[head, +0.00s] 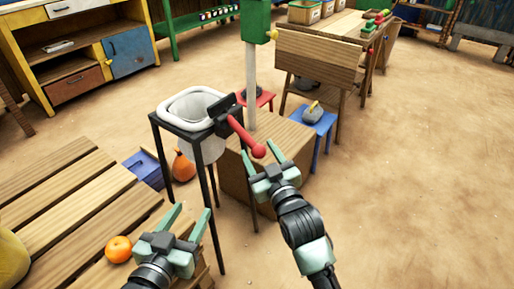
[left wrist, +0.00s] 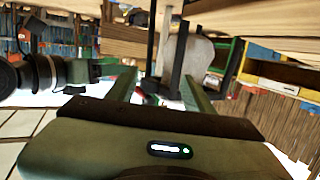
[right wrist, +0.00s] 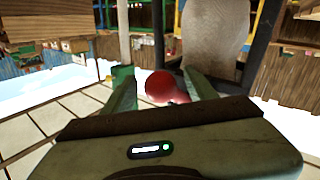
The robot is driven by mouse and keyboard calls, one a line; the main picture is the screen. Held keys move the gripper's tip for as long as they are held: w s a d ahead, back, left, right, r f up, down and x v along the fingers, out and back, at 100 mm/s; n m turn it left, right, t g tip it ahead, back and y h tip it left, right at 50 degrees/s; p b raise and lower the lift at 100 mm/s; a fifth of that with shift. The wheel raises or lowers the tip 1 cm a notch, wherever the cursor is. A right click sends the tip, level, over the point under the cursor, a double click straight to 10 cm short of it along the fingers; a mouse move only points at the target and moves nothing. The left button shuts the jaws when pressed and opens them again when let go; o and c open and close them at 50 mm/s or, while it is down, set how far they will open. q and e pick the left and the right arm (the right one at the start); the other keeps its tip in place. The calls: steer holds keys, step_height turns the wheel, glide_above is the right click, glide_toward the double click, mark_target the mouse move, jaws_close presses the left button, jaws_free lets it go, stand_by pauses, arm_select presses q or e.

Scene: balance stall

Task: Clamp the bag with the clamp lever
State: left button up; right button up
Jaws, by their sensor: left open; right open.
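The white bag (head: 196,104) hangs open in a black stand (head: 160,122), its rim folded over the top. A black clamp (head: 226,114) sits at the bag's right edge. Its red lever (head: 243,134) slants down to the right and ends in a red ball knob (head: 258,151). My right gripper (head: 261,162) is open just below the knob. In the right wrist view the knob (right wrist: 160,86) shows between the fingertips; I cannot tell whether they touch it. My left gripper (head: 190,217) is open and empty in front of the stand, below the bag. The bag (left wrist: 193,62) also shows in the left wrist view.
A slatted wooden table (head: 70,200) with an orange (head: 118,249) is at the left. A wooden box (head: 232,181) and a white post (head: 251,85) stand behind the lever. A blue stool (head: 318,121) is beyond. The floor at the right is clear.

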steer(key=shift+w+a, duration=0.1)
steer(key=shift+w, duration=0.15)
jaws_close()
stand_by(1.4)
